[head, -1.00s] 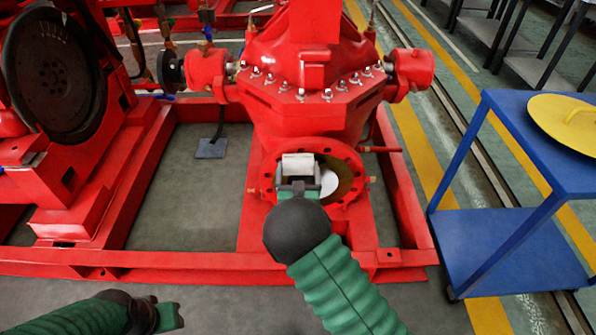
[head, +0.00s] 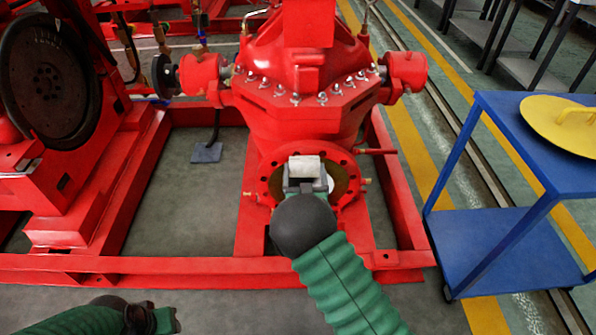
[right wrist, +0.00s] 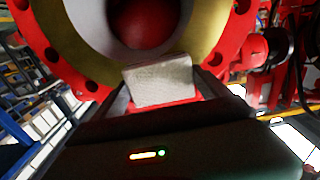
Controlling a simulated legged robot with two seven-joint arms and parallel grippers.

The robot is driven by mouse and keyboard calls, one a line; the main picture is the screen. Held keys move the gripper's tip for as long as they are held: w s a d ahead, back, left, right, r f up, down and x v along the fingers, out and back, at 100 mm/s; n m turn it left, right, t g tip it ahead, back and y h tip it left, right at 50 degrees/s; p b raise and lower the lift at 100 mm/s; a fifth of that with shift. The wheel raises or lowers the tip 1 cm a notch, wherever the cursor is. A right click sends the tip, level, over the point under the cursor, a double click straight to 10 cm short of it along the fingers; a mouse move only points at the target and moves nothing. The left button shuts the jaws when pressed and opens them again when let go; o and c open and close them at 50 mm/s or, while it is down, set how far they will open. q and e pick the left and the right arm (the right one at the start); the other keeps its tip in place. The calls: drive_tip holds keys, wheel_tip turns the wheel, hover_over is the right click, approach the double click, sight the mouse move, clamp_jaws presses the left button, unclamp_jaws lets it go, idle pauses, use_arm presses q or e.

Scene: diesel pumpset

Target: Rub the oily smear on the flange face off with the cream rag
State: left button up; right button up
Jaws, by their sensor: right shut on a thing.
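The red pump's round flange (head: 262,187) has bolt holes around its rim and a yellowish inner ring. The ring (right wrist: 85,45) fills the upper part of the right wrist view, around a pale band and a dark red centre. My right gripper (head: 304,184) is shut on the cream rag (head: 304,167), a small pale block between its fingers. In the wrist view the rag (right wrist: 160,82) overlaps the ring's lower edge; contact cannot be told. I cannot make out the smear. My left gripper (head: 165,320) is low at the left, away from the pump; its jaw state is unclear.
A blue trolley (head: 500,250) with a yellow round lid (head: 565,125) stands at the right. The red base frame (head: 180,265) surrounds the pump, and a dark flywheel (head: 45,80) is at the left. Small fittings stick out on both sides of the flange.

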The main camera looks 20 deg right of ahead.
drive_tip(key=shift+d, duration=0.1)
drive_tip(key=shift+s+d+p, duration=0.15)
drive_tip(key=shift+s+d, duration=0.15)
drive_tip(key=shift+d, duration=0.7)
drive_tip(key=shift+s+d+p, duration=0.1)
drive_tip(key=shift+s+d, duration=0.2)
drive_tip(key=shift+d, duration=0.75)
drive_tip(key=shift+s+d+p, duration=0.15)
drive_tip(key=shift+s+d, duration=0.15)
drive_tip(key=shift+d, duration=0.7)
drive_tip(key=shift+w+a, duration=0.45)
drive_tip(key=shift+a, duration=1.15)
drive_tip(key=shift+w+a, duration=0.5)
drive_tip(key=shift+a, duration=1.05)
drive_tip(key=shift+w+a, duration=0.45)
drive_tip(key=shift+a, duration=1.15)
drive_tip(key=p, duration=0.3)
approach(294, 171)
drive_tip(key=shift+w+r, duration=0.1)
drive_tip(key=shift+w, duration=0.2)
drive_tip(key=shift+r, duration=0.1)
